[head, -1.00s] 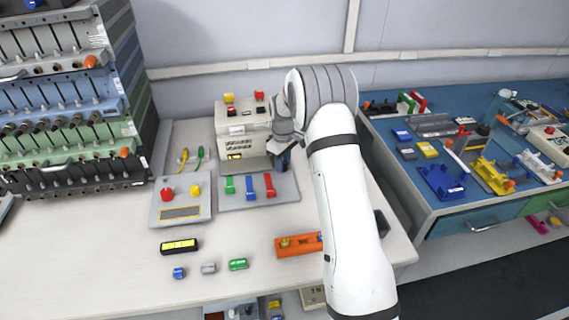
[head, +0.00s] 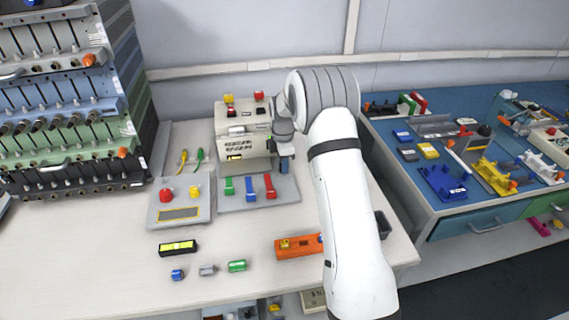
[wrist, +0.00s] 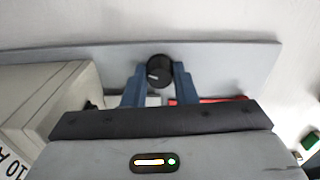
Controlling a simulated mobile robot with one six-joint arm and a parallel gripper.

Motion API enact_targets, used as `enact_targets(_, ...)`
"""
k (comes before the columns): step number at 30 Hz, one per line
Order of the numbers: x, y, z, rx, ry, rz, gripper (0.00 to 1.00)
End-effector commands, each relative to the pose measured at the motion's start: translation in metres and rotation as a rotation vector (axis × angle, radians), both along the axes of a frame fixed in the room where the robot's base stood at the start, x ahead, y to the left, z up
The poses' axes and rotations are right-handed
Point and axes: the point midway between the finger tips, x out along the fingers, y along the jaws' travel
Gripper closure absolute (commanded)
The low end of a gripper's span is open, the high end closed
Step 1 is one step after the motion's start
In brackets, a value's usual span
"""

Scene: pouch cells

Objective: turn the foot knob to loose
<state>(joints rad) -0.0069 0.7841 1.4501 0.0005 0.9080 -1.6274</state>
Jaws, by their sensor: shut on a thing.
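A round black knob (wrist: 160,71) with a short pale mark on its lower left stands on a grey plate (wrist: 225,55) in the wrist view. My gripper (wrist: 160,68) has its two blue fingers shut on the knob, one on each side. In the head view my gripper (head: 284,164) points down at the back right of the same grey plate (head: 232,203), beside the beige box. The knob is hidden there by my gripper. Any markings around the knob are too small or covered to read.
The beige box (head: 232,143) stands close on the left of my gripper. Green, blue and red levers (head: 270,186) stand on the plate in front. A grey box with red and yellow buttons (head: 180,213) is to the left. An orange fixture (head: 293,249) lies nearer.

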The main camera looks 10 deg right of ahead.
Motion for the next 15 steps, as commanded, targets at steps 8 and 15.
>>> enact_targets(8, -0.0006, -0.0019, -0.0009, -0.002, 0.003, 0.145, 0.98)
enact_targets(15, -0.0004, -0.0020, -0.0006, -0.002, 0.002, 0.200, 0.98)
